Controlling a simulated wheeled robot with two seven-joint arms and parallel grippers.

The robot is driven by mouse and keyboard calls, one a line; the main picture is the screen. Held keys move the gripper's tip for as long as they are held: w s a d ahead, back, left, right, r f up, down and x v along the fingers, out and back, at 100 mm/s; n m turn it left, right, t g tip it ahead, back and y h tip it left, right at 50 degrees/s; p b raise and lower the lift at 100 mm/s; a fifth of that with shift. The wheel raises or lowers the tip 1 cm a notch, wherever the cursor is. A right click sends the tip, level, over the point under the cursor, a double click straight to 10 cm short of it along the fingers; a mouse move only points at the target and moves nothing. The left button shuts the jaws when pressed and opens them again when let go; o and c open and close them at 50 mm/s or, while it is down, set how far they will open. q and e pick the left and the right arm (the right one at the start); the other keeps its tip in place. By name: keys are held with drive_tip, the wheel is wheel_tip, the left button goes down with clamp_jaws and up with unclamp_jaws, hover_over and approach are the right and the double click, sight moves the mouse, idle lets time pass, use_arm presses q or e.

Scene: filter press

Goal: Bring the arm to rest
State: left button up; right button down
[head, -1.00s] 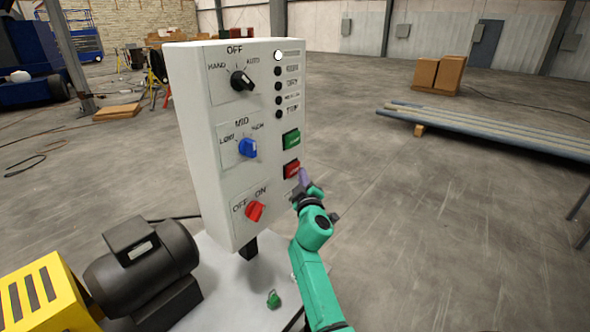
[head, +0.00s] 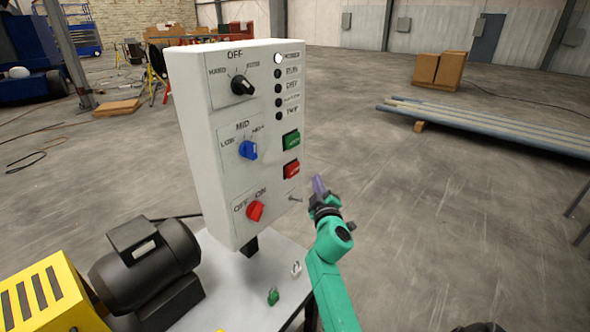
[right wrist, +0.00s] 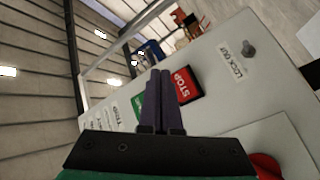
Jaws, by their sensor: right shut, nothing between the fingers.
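My right gripper (head: 319,187) is shut and empty, just right of the control box (head: 185,140) and apart from it in the head view. In the right wrist view its two purple fingers (right wrist: 158,100) lie together, with the red STOP button (right wrist: 183,84) beyond them. My green right arm (head: 330,275) comes up from the bottom of the head view. The box front carries a black knob (head: 242,85), a blue knob (head: 248,150), a red knob (head: 255,211) and a green button (head: 291,140). My left gripper is not in view.
A small metal peg (head: 295,199) sticks out of the box's lower right. A black motor (head: 145,262) and a yellow guard (head: 45,300) stand at the lower left. A green padlock (head: 273,296) lies on the pale table. Blue pipes (head: 490,127) lie on the floor at right.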

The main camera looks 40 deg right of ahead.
idle(0.7)
drive_tip(key=s+a+f+g+y, duration=0.2)
drive_tip(key=a+f, duration=0.1)
drive_tip(key=f, duration=0.7)
drive_tip(key=s+a+f+g+y, duration=0.2)
drive_tip(key=a+f, duration=0.1)
drive_tip(key=f, duration=0.8)
drive_tip(key=s+a+f+g+y, duration=0.15)
drive_tip(key=a+f, duration=0.25)
drive_tip(key=f, duration=0.6)
drive_tip(key=s+a+f+g+y, duration=0.1)
drive_tip(key=s+a+f+g, duration=0.15)
drive_tip(key=s+f, duration=0.6)
drive_tip(key=s+a+f+g+y, duration=0.2)
drive_tip(key=s+a+f, duration=0.1)
drive_tip(key=s+f, duration=0.55)
drive_tip(key=s+a+f+g, duration=0.1)
drive_tip(key=s+f, duration=0.3)
drive_tip(key=s, duration=0.7)
drive_tip(key=s+a+f+m+g, duration=0.1)
drive_tip(key=s+f+g, duration=0.3)
drive_tip(key=s, duration=0.7)
drive_tip(key=shift+f+m+y, duration=0.3)
drive_tip(key=shift+f+y, duration=0.05)
drive_tip(key=shift+w, duration=0.15)
drive_tip(key=shift+w, duration=0.1)
